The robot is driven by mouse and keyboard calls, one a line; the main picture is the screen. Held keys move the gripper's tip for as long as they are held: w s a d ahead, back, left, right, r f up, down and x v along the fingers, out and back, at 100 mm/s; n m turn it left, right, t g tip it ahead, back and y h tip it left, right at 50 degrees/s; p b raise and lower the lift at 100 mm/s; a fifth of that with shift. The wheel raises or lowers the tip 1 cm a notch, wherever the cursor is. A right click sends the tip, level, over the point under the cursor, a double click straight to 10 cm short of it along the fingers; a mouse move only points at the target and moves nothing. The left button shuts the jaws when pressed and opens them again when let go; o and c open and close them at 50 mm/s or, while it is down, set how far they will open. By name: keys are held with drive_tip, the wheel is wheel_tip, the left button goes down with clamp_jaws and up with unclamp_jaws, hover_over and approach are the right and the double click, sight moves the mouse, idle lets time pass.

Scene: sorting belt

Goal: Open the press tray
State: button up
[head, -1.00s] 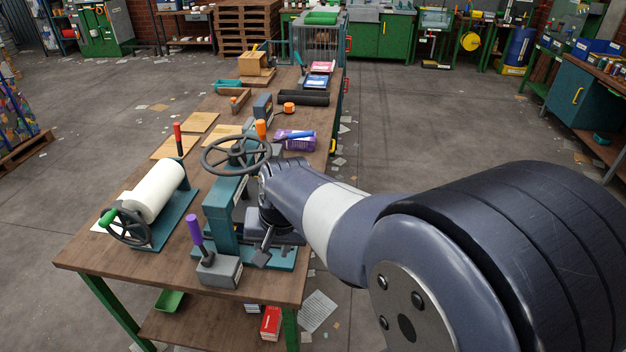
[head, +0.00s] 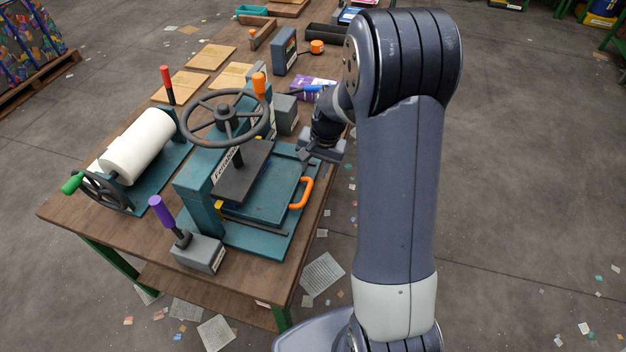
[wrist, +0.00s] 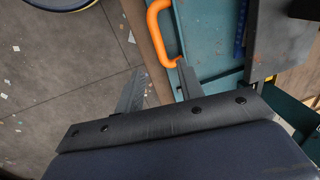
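The press (head: 205,185) is teal, with a dark handwheel on top and a dark plate below it. Its flat teal tray (head: 262,195) lies low on the base, partly under the dark plate. An orange loop handle (head: 301,193) is on the tray's right side, and it also shows in the wrist view (wrist: 153,25). My gripper (head: 306,157) is just behind the handle in the head view. In the wrist view its two fingers (wrist: 161,68) are spread apart with nothing between them. The handle is just beyond the fingertips, nearest the right finger. Contact there is unclear.
A grey box with a purple lever (head: 198,252) stands at the table's front edge. A white roller with a crank (head: 138,145) is left of the press. A purple packet (head: 308,90) lies behind my gripper.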

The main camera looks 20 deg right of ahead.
sight(309, 188)
drive_tip(key=f, duration=0.2)
drive_tip(key=a+f, duration=0.1)
drive_tip(key=f, duration=0.2)
drive_tip(key=w+f+p, duration=0.1)
drive_tip(key=f, duration=0.2)
drive_tip(key=shift+a, duration=0.15)
clamp_jaws()
idle(0.4)
